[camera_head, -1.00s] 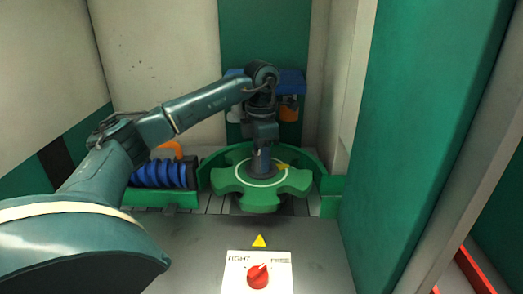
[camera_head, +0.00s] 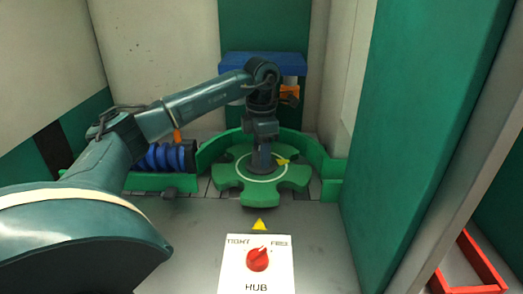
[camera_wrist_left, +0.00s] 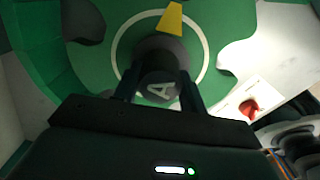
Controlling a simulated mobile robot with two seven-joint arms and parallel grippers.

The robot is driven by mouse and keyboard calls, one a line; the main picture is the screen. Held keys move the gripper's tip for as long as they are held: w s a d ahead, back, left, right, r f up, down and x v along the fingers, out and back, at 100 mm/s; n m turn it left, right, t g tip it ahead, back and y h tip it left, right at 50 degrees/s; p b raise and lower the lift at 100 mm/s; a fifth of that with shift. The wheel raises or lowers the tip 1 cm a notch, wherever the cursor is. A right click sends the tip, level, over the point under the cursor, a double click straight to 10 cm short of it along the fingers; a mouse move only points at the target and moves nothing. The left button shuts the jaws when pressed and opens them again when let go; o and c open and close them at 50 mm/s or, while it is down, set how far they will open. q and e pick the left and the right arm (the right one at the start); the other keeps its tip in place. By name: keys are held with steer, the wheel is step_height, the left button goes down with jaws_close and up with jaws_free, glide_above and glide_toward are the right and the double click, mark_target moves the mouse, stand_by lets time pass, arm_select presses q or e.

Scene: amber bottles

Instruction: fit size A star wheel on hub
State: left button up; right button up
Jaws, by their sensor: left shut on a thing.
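The green star wheel (camera_head: 235,184) has a white ring, a yellow mark and rounded notches. It sits level inside the curved green guide at the back of the station. My left gripper (camera_head: 262,158) comes down over its middle from above. In the left wrist view, the fingers (camera_wrist_left: 158,92) are shut on the dark central knob, marked "A", of the star wheel (camera_wrist_left: 215,22). The hub itself is hidden under the wheel. A plate marked "HUB" (camera_head: 256,284) carries a red knob (camera_head: 257,259) whose pointer tilts up right. My right gripper is not in view.
The curved green guide (camera_head: 322,160) surrounds the wheel's back and sides. A blue screw-like roller (camera_head: 165,158) lies at left. A blue shelf (camera_head: 290,63) is behind the arm. A green panel (camera_head: 420,150) stands close on the right.

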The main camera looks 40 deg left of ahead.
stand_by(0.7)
arm_select(q)
steer(key=shift+f, duration=0.3)
steer(key=o, duration=1.3)
steer(key=shift+c, duration=0.2)
steer(key=shift+s+f, duration=0.1)
steer(key=shift+f, duration=0.05)
